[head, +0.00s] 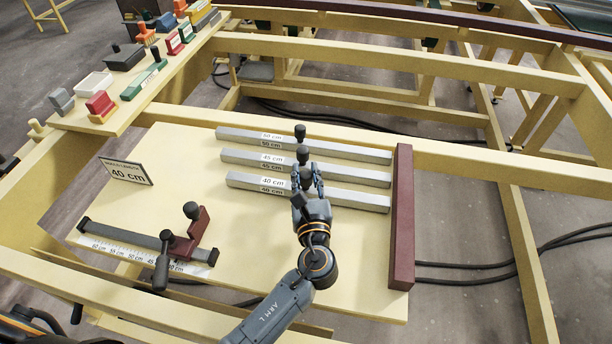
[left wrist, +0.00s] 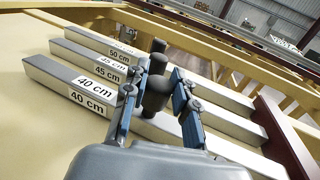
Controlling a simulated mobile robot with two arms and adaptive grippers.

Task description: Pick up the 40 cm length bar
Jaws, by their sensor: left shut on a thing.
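The 40 cm bar (head: 350,197) is a grey bar with a white "40 cm" label, nearest of three parallel bars on the cream board. It also shows in the left wrist view (left wrist: 48,78). My left gripper (head: 308,184) is over its middle. In the left wrist view, its blue-sided fingers (left wrist: 157,103) stand on both sides of the bar's dark knob (left wrist: 154,93) and are shut on it. The bar appears still level in its row; any gap under it cannot be told. My right gripper is not in view.
The 45 cm bar (head: 350,174) and 50 cm bar (head: 350,150) lie just behind, with upright knobs. A dark red block (head: 402,220) stands at the bars' right ends. A "40 cm" sign (head: 126,171) and a scale with a red slider (head: 188,240) are at left.

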